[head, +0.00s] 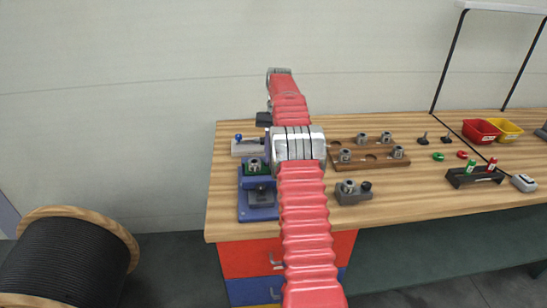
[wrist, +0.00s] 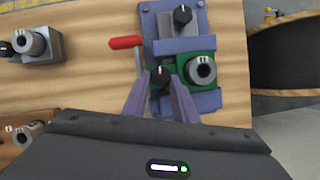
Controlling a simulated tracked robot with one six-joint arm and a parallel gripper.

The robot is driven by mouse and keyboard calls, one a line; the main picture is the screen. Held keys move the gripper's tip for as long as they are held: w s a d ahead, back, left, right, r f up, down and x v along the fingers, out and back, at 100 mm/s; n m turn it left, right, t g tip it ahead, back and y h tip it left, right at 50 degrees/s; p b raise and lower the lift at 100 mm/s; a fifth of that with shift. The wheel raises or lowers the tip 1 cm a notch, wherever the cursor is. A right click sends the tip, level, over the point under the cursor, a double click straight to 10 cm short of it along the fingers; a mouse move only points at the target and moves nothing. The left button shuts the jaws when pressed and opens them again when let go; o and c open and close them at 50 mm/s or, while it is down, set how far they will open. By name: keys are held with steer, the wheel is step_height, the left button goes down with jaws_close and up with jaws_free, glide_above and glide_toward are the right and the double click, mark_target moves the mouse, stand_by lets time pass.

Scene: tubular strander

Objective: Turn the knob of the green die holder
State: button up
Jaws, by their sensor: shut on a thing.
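The green die holder (wrist: 213,61) sits on a blue fixture (wrist: 208,102) on the workbench. A metal die (wrist: 202,70) stands in it, to the right of a black knob (wrist: 160,76) with a white mark. My gripper (wrist: 160,82) reaches in from below in the wrist view, its two purple-grey fingers shut on this knob from both sides. In the head view the green die holder (head: 259,167) shows just left of my red arm. The arm hides my fingertips and the knob there.
A second black knob (wrist: 182,15) and a red-handled lever (wrist: 126,43) are close to the holder. A cable reel (head: 65,260) is on the floor at left.

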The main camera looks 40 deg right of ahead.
steer(key=shift+w+r, duration=0.1)
steer(key=shift+w, duration=0.1)
steer(key=o, duration=1)
steer(key=shift+a, duration=0.1)
steer(key=shift+o, duration=0.2)
steer(key=shift+a, duration=0.1)
